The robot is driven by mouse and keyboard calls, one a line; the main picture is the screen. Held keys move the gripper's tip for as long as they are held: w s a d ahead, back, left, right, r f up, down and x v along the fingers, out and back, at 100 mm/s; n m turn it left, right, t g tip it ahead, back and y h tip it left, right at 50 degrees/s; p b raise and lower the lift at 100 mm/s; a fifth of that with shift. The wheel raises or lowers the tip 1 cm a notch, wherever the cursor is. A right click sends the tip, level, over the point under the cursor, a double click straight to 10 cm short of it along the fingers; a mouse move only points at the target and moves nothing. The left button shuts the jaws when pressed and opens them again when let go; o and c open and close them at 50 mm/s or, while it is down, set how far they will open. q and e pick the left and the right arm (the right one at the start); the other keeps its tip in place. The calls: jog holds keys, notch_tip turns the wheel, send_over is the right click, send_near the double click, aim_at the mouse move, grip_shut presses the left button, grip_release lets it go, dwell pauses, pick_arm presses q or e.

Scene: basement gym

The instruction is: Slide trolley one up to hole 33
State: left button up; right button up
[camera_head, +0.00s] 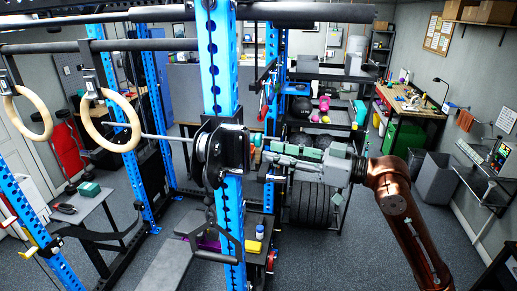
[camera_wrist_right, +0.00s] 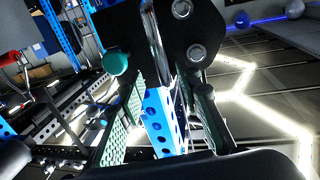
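The black trolley (camera_head: 226,156) sits around the near blue upright (camera_head: 233,245), about mid-height in the head view. I cannot read any hole numbers on this upright. A metal bar reaches left from the trolley, and an angled handle hangs below it. My right gripper (camera_head: 262,152) comes in from the right, close against the trolley's right side. In the right wrist view, a black bolted plate (camera_wrist_right: 195,22) fills the top. My green-padded fingers (camera_wrist_right: 152,120) stand apart there, with the blue upright (camera_wrist_right: 157,112) visible between them. Contact with the trolley is unclear. My left gripper is out of view.
Wooden rings (camera_head: 108,122) hang at the left, below dark overhead bars. A padded bench (camera_head: 165,262) stands low in front of the upright. A loaded shelf rack (camera_head: 322,95) is behind my right gripper. Open floor (camera_head: 350,262) shows at the lower right.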

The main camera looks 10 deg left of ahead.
jog(key=shift+s+d, duration=0.2)
jog(key=shift+d, duration=0.7)
jog(key=shift+s+d, duration=0.15)
jog(key=shift+d, duration=0.7)
